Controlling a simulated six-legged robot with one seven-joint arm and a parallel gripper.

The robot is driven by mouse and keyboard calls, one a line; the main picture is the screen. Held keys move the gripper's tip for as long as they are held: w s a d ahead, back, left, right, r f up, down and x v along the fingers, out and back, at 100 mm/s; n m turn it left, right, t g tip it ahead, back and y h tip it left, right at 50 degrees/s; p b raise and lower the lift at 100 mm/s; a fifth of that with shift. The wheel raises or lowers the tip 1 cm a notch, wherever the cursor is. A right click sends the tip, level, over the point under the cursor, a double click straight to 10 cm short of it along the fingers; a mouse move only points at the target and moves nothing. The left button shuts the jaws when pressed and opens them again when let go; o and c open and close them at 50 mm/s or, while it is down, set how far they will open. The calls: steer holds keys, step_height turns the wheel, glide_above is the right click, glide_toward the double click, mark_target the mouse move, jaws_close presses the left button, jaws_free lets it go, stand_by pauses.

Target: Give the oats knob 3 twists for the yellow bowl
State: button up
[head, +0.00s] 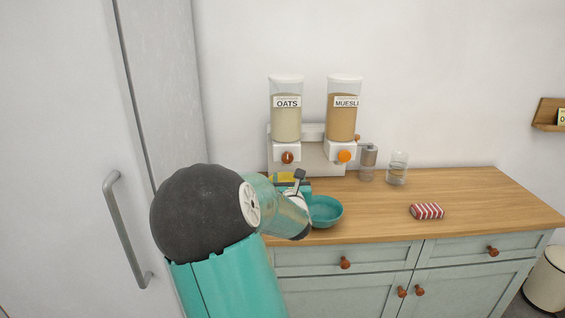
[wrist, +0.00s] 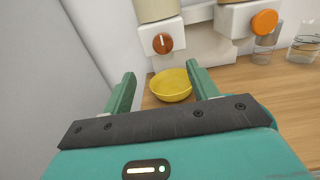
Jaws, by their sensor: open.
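The oats dispenser (head: 286,117) stands at the back of the counter, labelled OATS, with pale oats inside. Its knob (head: 288,157) is red-brown; in the wrist view the oats knob (wrist: 162,43) carries a white mark that looks near upright. The yellow bowl (wrist: 171,86) sits on the counter below and slightly right of that knob and looks empty. In the head view the yellow bowl (head: 283,177) is mostly hidden behind my arm. My gripper (wrist: 158,82) is open and empty, its green fingers in front of the bowl and below the knob, with no clear contact.
The muesli dispenser (head: 344,110) with its orange knob (head: 345,156) stands to the right. A teal bowl (head: 326,211) is beside my wrist. A grey grinder (head: 368,161), a glass (head: 398,168) and a striped red cloth (head: 427,211) are farther right. A tall white door (head: 65,160) is at left.

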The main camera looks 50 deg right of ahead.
mark_target(288, 159)
steer(key=x, duration=1.2)
steer(key=shift+s+d, duration=0.1)
steer(key=shift+d, duration=0.15)
steer(key=c, duration=1)
